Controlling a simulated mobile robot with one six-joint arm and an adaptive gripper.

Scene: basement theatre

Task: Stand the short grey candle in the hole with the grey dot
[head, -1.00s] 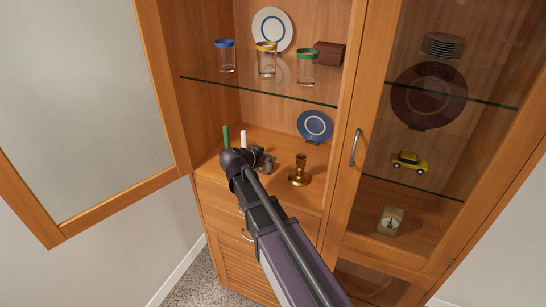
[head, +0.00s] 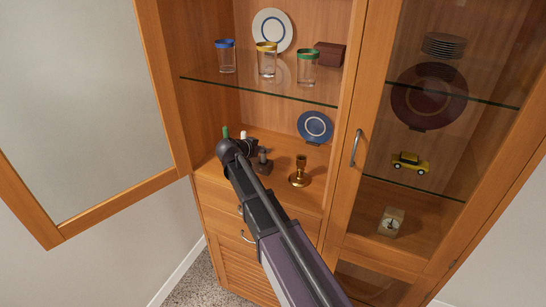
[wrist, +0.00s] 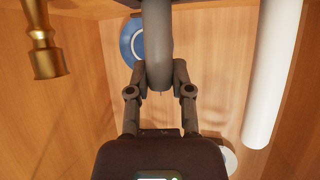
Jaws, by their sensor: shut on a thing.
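The short grey candle (wrist: 158,55) is held upright between the two fingers of my gripper (wrist: 160,92), with its wick end at the bottom of the wrist view. In the head view my gripper (head: 250,149) is beside a small dark block (head: 263,168), partly behind my arm. A dark bar (wrist: 95,5) crosses the top edge of the wrist view by the candle's lower end. I cannot tell whether the candle is in a hole. No grey dot can be made out. A white candle (head: 243,135) and a green candle (head: 226,132) stand just behind my wrist.
A brass candlestick (head: 300,172) stands to the right on the cabinet's wooden surface, with a blue plate (head: 315,127) behind. A glass shelf (head: 260,90) with several tumblers is above. An open door (head: 165,100) is at left, a closed glass door at right.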

